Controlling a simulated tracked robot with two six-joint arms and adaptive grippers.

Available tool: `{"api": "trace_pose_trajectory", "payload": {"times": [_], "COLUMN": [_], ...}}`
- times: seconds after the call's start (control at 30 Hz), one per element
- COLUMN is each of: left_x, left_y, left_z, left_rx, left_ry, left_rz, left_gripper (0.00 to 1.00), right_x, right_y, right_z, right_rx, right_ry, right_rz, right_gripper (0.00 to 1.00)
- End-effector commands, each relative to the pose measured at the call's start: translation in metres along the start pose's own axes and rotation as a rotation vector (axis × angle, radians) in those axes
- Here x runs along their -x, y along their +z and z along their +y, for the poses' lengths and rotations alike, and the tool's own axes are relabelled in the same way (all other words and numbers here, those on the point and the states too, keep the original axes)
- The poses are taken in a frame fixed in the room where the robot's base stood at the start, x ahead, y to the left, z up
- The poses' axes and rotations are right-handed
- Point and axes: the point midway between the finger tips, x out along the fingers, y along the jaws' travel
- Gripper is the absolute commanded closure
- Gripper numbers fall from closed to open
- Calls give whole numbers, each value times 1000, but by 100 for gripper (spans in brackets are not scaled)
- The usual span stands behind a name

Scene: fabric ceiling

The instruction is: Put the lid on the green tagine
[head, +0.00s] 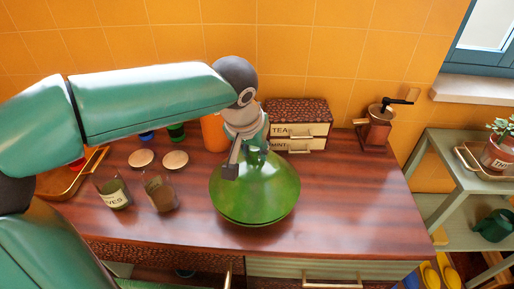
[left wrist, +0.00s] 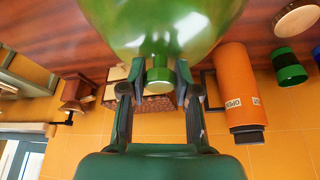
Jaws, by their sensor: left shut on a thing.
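The green tagine lid (head: 256,190) is a glossy cone with a knob on top. It stands upright near the middle of the wooden counter. A thin green rim, perhaps the tagine base (head: 252,222), shows under its lower edge; I cannot tell whether the two touch. My left gripper (head: 245,160) reaches down from above and is shut on the lid's knob. In the left wrist view, the fingers of the left gripper (left wrist: 158,80) sit on both sides of the knob, and the lid (left wrist: 160,25) fills the top. My right gripper is not in view.
Behind the lid stand a tea box (head: 298,112) and an orange cylinder (head: 213,133). A grinder (head: 376,132) is at the back right. Glass jars (head: 160,192), round cork lids (head: 175,160) and a tray (head: 70,183) are on the left. The counter (head: 355,205) right of the lid is clear.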

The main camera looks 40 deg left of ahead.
Motion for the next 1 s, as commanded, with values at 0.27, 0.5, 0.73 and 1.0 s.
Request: {"api": "trace_pose_trajectory", "payload": {"times": [0.27, 0.5, 0.73, 1.0], "left_x": [1, 1, 2, 2], "left_y": [-1, 2, 4, 4], "left_z": [0, -1, -1, -1], "left_rx": [1, 1, 1, 1], "left_ry": [0, 1, 1, 0], "left_rz": [2, 3, 2, 2], "left_gripper": [100, 100, 100, 100], "right_x": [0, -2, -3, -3], "right_y": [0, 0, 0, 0], "right_z": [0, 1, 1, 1], "right_rx": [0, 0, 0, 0], "right_ry": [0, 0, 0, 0], "right_rz": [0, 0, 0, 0], "right_gripper": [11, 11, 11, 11]}}
